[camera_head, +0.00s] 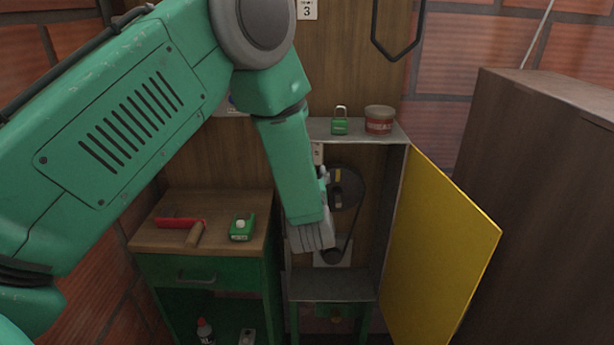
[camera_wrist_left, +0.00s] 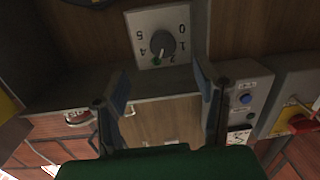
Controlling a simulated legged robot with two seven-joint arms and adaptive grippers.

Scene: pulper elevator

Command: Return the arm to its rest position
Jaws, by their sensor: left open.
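My left arm (camera_head: 292,165) comes in from the left in the head view and reaches down in front of an open cabinet. A numbered dial (camera_wrist_left: 162,43) on a pale plate shows beyond the fingertips, upside down in this view. My right gripper is in neither view.
The cabinet's yellow door (camera_head: 440,250) stands open right of my arm, by a dark cabinet (camera_head: 545,200). A belt and pulley (camera_head: 346,188) are inside. A padlock (camera_head: 340,126) and tin (camera_head: 379,122) stand on top. A workbench (camera_head: 160,238) with tools stands left.

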